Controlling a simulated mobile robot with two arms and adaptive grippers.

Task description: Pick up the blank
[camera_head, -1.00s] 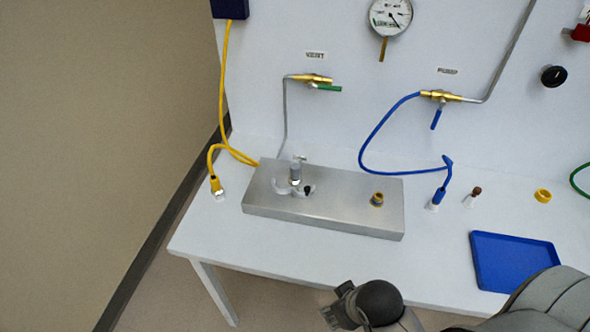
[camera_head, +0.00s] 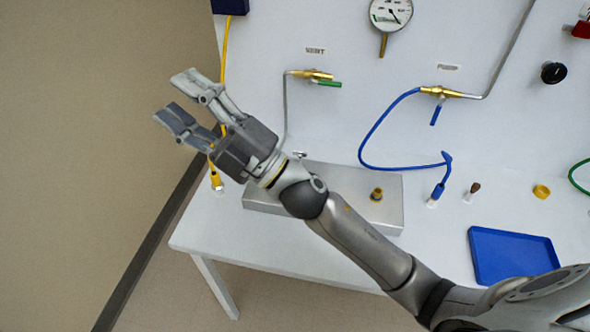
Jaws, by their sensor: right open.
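I cannot tell for sure which thing is the blank. A small brown-topped plug (camera_head: 475,188) stands in a white holder on the bench, right of the blue hose end (camera_head: 438,191). A yellow ring (camera_head: 542,191) lies farther right. A brass fitting (camera_head: 376,194) sits on top of the steel box (camera_head: 345,185). My right gripper (camera_head: 172,97) is open and empty, raised at upper left beyond the bench's left end, far from these things. My left gripper is not in view.
A blue tray (camera_head: 512,257) lies empty at the bench's right front. A yellow hose end (camera_head: 216,181) stands at the bench's left. The back panel carries a gauge (camera_head: 391,13), the vent valve (camera_head: 311,74) and the pump valve (camera_head: 440,93). The bench front (camera_head: 260,238) is clear.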

